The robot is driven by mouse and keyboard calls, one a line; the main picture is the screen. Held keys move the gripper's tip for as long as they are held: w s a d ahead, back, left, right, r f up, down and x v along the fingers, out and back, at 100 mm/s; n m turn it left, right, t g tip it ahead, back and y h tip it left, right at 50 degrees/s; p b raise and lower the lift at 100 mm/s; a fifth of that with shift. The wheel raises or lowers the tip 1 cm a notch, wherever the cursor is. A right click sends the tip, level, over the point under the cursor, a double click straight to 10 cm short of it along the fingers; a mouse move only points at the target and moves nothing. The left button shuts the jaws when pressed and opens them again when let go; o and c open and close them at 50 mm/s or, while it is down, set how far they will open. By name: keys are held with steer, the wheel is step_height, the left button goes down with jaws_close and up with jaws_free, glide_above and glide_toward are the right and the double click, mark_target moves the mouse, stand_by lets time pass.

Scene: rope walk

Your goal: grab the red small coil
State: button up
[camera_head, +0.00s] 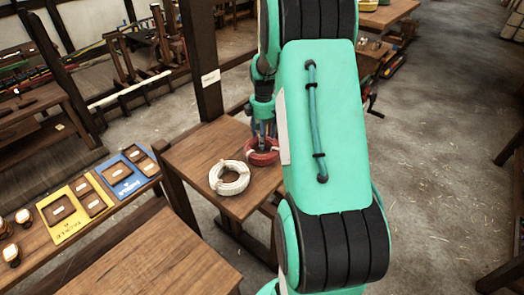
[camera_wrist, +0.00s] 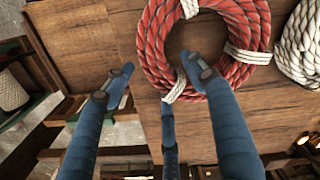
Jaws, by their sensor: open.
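The red small coil (camera_head: 262,157) lies flat on a small wooden table (camera_head: 240,207), tied with white bands. In the wrist view the red coil (camera_wrist: 158,50) fills the upper middle. My gripper (camera_head: 264,132) is over it, pointing down. In the wrist view my gripper (camera_wrist: 158,68) is open, with blue fingers spread. One fingertip is left of the ring over bare wood. Another overlaps the ring's opening and near rim. A third, in the middle, is by the near edge. I cannot tell whether any finger touches the rope.
A white coil (camera_head: 215,178) lies close beside the red one, and also shows in the wrist view (camera_wrist: 302,45). A dark post (camera_head: 204,60) stands behind the table. A bench with a yellow board (camera_head: 72,222) and a blue board (camera_head: 124,172) is at left.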

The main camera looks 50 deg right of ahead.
stand_by(0.5)
jaws_close()
steer(key=shift+r, duration=0.1)
steer(key=shift+r, duration=4.95)
